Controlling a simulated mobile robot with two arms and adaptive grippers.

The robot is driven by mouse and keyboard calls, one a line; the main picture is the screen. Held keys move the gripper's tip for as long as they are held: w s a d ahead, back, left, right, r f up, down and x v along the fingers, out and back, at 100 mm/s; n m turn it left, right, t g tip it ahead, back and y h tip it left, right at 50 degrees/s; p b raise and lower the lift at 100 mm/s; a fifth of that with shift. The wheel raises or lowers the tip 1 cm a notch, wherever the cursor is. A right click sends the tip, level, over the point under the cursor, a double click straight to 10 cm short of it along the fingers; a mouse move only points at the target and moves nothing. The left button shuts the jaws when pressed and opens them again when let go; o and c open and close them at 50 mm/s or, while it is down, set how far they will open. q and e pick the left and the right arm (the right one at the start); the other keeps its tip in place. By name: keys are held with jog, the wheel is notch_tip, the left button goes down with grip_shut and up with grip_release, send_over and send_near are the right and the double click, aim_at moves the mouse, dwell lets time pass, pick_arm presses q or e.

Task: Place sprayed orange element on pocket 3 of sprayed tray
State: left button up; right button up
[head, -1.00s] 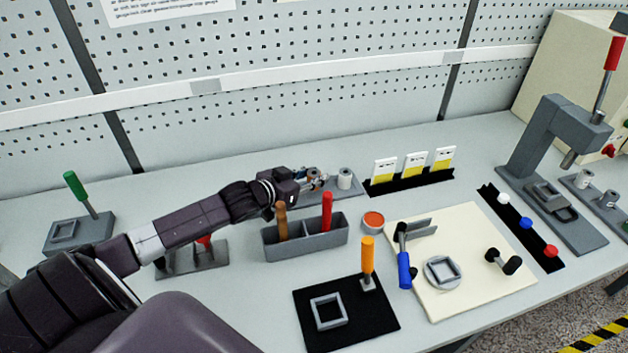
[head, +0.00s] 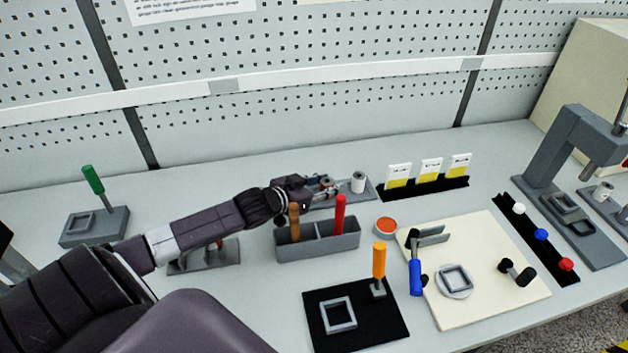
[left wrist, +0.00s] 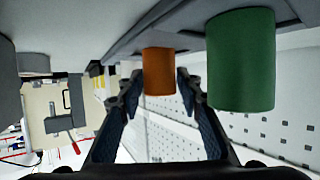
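The orange element (left wrist: 159,72) is a plain orange cylinder in the left wrist view. My left gripper (left wrist: 160,78) has one finger on each side of it, seemingly touching, so it looks shut on it. A larger-looking green cylinder (left wrist: 241,62) stands to its right. Both meet a grey tray (left wrist: 130,30) along the top of this view. I cannot tell whether the orange element is seated or slightly raised. In the head view my left gripper (head: 335,186) covers much of the grey tray (head: 369,194); a light grey cylinder (head: 358,182) shows at its right end. The right gripper is not in view.
A grey two-part box (head: 318,247) with a brown and a red handle stands in front of the left gripper. A black card rack (head: 425,188) is right of the tray. A cream board (head: 490,295) with clamps lies farther right. The pegboard wall is behind.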

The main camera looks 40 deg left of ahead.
pick_arm(q)
jog(key=v, duration=0.9)
jog(key=shift+s, duration=0.1)
jog(key=shift+v, duration=1.1)
jog(key=shift+s, duration=0.1)
jog(key=shift+r, duration=0.15)
